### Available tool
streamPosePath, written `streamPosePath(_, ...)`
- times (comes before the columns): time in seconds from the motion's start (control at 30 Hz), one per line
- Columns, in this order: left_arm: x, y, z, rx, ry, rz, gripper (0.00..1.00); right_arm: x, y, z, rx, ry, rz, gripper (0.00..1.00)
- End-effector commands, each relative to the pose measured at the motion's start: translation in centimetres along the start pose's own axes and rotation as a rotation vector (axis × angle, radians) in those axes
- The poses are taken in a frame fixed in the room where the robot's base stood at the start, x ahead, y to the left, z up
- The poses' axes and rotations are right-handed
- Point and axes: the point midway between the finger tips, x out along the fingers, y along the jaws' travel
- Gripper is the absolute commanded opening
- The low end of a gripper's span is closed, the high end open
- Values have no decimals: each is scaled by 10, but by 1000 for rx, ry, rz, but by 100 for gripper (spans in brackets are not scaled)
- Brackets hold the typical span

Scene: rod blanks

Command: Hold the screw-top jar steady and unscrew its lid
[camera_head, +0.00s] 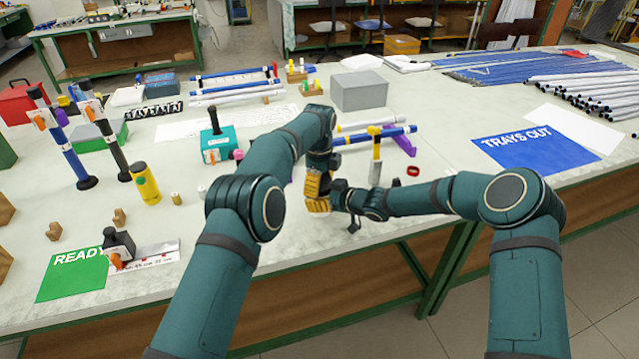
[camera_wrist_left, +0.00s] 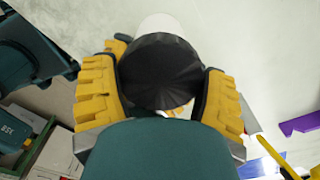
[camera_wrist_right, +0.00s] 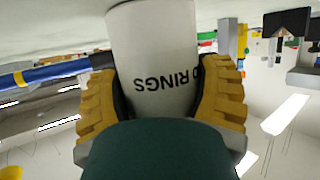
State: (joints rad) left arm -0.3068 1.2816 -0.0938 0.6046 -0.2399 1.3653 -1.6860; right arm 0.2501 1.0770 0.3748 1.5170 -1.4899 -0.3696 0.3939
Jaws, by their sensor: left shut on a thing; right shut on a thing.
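The screw-top jar (camera_wrist_right: 153,45) shows in the right wrist view as a white cylinder with a black label ending in "RINGS". My right gripper (camera_wrist_right: 160,85) is shut on the jar's body, one yellow finger on each side. In the left wrist view, the black ribbed lid (camera_wrist_left: 160,72) sits between the yellow fingers of my left gripper (camera_wrist_left: 162,85), which is shut on it. A bit of white jar body (camera_wrist_left: 160,24) shows beyond the lid. In the head view, my left gripper (camera_head: 318,190) and right gripper (camera_head: 347,196) meet near the table's front edge and hide the jar.
A blue rod on purple stands (camera_head: 385,136) and a yellow-topped tool (camera_head: 375,155) stand close behind the grippers. A teal box (camera_head: 217,145) and a yellow cylinder (camera_head: 146,184) are to the left. A blue "TRAYS OUT" mat (camera_head: 535,150) lies at right.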

Motion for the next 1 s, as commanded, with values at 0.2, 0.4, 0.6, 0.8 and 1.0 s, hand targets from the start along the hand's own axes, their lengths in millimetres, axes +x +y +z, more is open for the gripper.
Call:
streamPosePath(0.2, 0, 0, 0, -345, -1, -1, 32, 0, 0, 0, 0, 0, 0, 0)
streamPosePath(0.4, 0, 0, 0, -477, 0, -1, 32, 0, 0, 0, 0, 0, 0, 0)
streamPosePath(0.6, 0, 0, 0, -483, 0, -1, 32, 0, 0, 0, 0, 0, 0, 0)
streamPosePath(0.8, 0, 0, 0, -481, 0, -1, 100, 0, 0, 0, 0, 0, 0, 0)
streamPosePath(1.0, -2, 0, 0, -480, 0, -1, 100, 0, 0, 0, 0, 0, 0, 0)
